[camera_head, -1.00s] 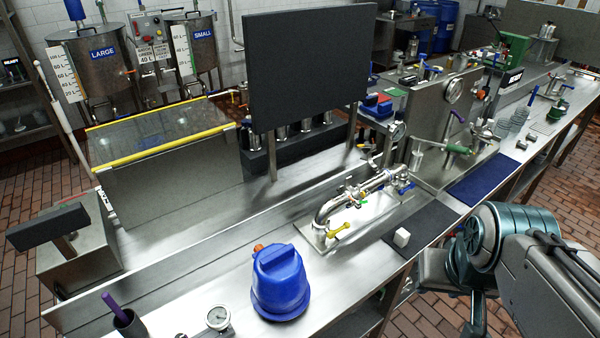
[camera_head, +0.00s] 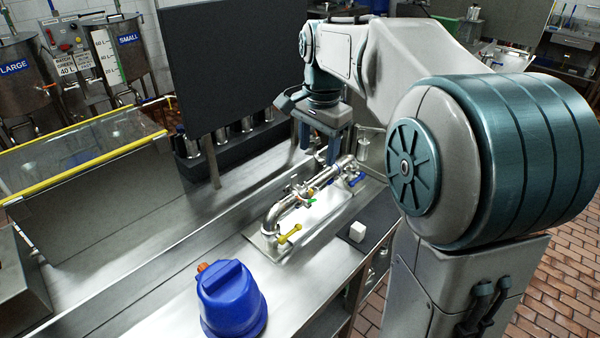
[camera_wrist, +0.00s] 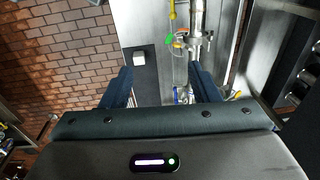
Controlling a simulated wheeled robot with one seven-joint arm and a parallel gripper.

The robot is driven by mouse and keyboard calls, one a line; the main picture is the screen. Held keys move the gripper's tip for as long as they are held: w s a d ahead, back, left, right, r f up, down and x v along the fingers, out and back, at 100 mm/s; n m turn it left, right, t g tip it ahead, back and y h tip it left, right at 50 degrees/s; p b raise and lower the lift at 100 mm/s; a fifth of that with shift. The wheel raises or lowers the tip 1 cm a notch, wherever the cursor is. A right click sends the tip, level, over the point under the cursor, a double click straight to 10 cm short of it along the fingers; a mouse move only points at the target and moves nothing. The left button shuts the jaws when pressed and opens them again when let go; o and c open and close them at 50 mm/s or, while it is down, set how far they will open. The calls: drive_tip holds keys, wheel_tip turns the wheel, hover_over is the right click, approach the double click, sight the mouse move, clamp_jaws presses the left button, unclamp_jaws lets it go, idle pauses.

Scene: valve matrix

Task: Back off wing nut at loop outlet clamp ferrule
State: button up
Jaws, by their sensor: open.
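The steel pipe loop (camera_head: 277,211) stands on a metal plate on the bench and also shows in the wrist view (camera_wrist: 197,18). It carries a yellow handle (camera_head: 290,234), a small green part (camera_head: 311,200) and a blue handle (camera_head: 357,180) at its far end. In the wrist view a clamp-like fitting (camera_wrist: 192,42) sits around the pipe near a green lever (camera_wrist: 169,39). The wing nut is too small to tell apart. My gripper (camera_head: 331,158) is open and empty, pointing down above the far end of the loop. Both fingers show in the wrist view (camera_wrist: 160,69).
A white cube (camera_head: 357,231) lies on a dark mat (camera_head: 375,222) right of the loop. A blue jug (camera_head: 231,300) stands at the bench front. A large dark panel (camera_head: 220,65) rises behind. Bare bench (camera_head: 165,275) lies left of the jug.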

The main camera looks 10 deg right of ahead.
sight(308, 185)
drive_tip(key=w+f+m+g+b, duration=0.15)
drive_tip(key=w+m, duration=0.25)
drive_tip(key=w, duration=0.4)
drive_tip(key=shift+t, duration=0.25)
drive_tip(key=f+p, duration=0.1)
drive_tip(key=f, duration=1.3)
drive_tip(key=shift+s+f, duration=0.2)
drive_tip(key=shift+a, duration=0.1)
drive_tip(key=c, duration=0.7)
